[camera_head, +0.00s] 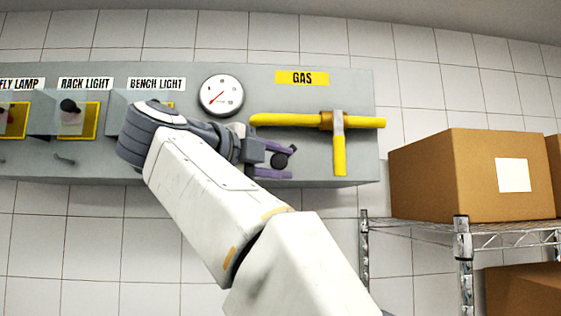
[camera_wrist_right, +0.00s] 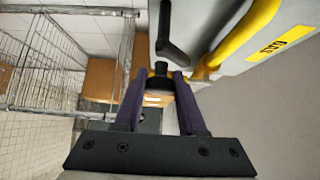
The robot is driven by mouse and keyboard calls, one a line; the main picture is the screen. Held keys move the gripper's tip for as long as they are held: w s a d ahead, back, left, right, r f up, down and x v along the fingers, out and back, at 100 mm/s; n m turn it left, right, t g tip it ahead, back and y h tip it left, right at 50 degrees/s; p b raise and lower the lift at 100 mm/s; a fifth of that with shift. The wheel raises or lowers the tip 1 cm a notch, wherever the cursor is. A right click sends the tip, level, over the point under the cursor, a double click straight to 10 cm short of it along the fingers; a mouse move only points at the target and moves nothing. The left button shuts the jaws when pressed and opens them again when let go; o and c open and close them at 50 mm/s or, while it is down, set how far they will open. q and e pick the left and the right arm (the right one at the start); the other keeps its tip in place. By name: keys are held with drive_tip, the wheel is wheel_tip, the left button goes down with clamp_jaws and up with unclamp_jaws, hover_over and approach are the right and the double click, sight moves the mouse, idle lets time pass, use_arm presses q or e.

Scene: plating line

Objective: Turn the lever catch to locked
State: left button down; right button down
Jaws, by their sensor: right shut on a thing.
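The black lever catch (camera_head: 280,160) is on the grey panel below the yellow gas pipe. My right gripper (camera_head: 277,160) has purple fingers and is shut on its dark rounded end in the head view. In the right wrist view, the two purple fingers of the right gripper (camera_wrist_right: 160,82) stand on either side of the dark end of the lever catch (camera_wrist_right: 161,68). A black bar (camera_wrist_right: 172,40) lies just beyond it, against the panel. My own wrist and arm hide part of the panel left of the catch. My left gripper is not in view.
The yellow gas pipe (camera_head: 290,119) has a handle (camera_head: 339,155) hanging down right of my gripper. A round gauge (camera_head: 221,95) sits above. Labelled switches, including the rack light switch (camera_head: 78,119), are at left. A cardboard box (camera_head: 450,180) stands on a wire shelf (camera_head: 410,228) at right.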

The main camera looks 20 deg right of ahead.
drive_tip(key=c, duration=0.5)
unclamp_jaws()
drive_tip(key=shift+d, duration=0.1)
drive_tip(key=shift+s+a, duration=0.15)
drive_tip(key=shift+a, duration=0.3)
drive_tip(key=v, duration=0.9)
drive_tip(key=shift+s+a, duration=0.25)
